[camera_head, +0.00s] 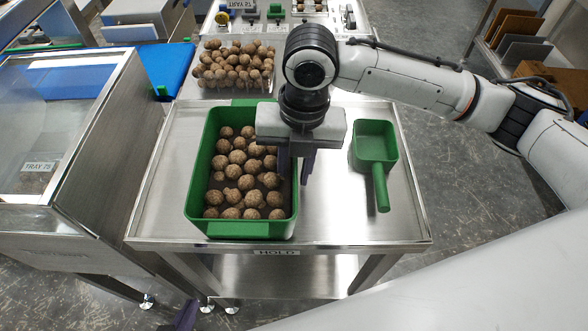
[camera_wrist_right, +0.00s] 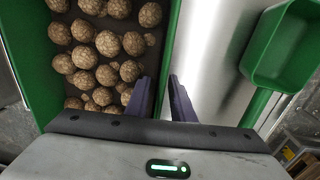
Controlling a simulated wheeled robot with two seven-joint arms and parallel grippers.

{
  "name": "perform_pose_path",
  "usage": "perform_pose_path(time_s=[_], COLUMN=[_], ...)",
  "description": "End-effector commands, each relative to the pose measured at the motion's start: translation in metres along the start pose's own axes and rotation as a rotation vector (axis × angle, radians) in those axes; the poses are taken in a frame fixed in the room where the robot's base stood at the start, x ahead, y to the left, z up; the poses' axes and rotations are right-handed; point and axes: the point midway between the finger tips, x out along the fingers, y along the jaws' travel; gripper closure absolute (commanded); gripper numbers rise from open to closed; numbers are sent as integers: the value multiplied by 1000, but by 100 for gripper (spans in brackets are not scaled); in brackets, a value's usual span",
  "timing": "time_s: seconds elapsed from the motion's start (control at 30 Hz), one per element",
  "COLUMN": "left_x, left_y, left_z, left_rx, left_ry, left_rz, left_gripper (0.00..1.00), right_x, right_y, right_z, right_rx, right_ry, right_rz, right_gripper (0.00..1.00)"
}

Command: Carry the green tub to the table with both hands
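The green tub (camera_head: 196,180) stands on a steel table (camera_head: 330,215) labelled HOLD and holds many round brown balls. Its right wall shows in the right wrist view (camera_wrist_right: 172,40). My right gripper (camera_head: 295,178) is over the tub's right rim. In the right wrist view its two dark fingers (camera_wrist_right: 160,95) are apart, one on the inner side of the rim and one on the outer side. I cannot tell whether they touch the rim. A purple fingertip of my left gripper (camera_head: 185,316) shows at the bottom edge, below the table; the rest is out of view.
A green scoop (camera_head: 375,145) lies right of the tub on the same table, also in the right wrist view (camera_wrist_right: 285,50). A clear tray of brown balls (camera_head: 235,68) is behind the tub. A steel cabinet labelled TRAY 75 (camera_head: 90,165) stands close on the left.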

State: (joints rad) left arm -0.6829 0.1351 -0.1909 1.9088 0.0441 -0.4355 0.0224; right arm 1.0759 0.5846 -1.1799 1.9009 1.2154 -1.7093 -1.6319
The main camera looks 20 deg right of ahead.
Motion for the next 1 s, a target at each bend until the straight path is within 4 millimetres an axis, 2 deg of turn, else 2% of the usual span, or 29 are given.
perform_pose_path(time_s=[0.17, 0.4, 0.53, 0.7, 1.0], left_x=[-2, -4, -5, -6, -6], left_y=[0, 0, 0, 0, 1], left_z=[-2, -4, -4, -3, -2], left_rx=[0, 0, 0, 0, -1], left_ry=[0, -1, -2, -4, -5], left_rz=[0, 0, 0, 0, 0], left_gripper=[100, 100, 100, 100, 100], right_x=[-30, -82, -103, -116, -118], right_y=[1, 1, 1, 0, 0], right_z=[1, 1, 1, 0, 0], right_rx=[-1, -1, -1, 1, 1], right_ry=[-5, -4, -2, 0, 0], right_rz=[4, 3, 2, 1, 0], right_gripper=[78, 78, 78, 78, 78])
